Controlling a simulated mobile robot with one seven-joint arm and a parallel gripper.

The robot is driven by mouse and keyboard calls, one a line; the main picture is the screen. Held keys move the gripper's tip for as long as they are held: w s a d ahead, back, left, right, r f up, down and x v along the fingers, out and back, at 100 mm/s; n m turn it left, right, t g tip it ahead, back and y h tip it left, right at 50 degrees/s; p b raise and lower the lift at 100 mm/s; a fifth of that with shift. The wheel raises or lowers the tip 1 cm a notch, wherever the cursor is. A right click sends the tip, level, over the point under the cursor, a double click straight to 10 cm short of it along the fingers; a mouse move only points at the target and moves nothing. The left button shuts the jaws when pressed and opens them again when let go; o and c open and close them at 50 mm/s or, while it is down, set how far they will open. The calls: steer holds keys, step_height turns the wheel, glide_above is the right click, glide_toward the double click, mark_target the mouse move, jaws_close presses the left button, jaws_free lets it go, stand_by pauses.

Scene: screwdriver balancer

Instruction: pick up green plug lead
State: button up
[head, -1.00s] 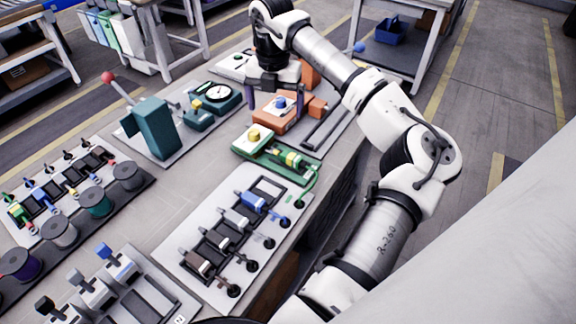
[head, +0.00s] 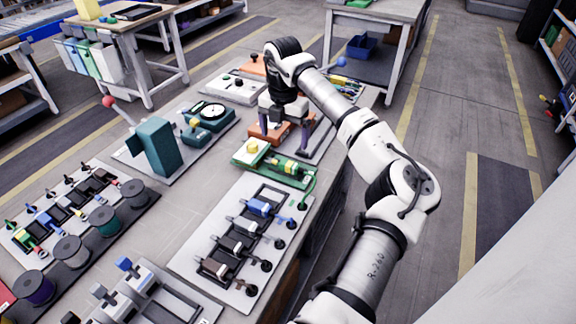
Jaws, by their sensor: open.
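The green plug lead (head: 289,166) has a green plug body with a pale yellow band.
A grey board (head: 205,240) with a row of dark sockets, a blue plug (head: 259,208) and several black-knobbed leads lies in front. Wire spools lie further left. The bench's right edge is close to the lead.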

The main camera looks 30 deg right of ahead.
mark_target(283, 162)
steer(key=f+p, duration=0.1)
steer(key=f, duration=0.4)
steer(key=f+p, duration=0.2)
steer(key=f, duration=0.2)
steer(key=shift+w+f, duration=0.2)
steer(key=shift+f, duration=0.2)
steer(key=c, duration=0.7)
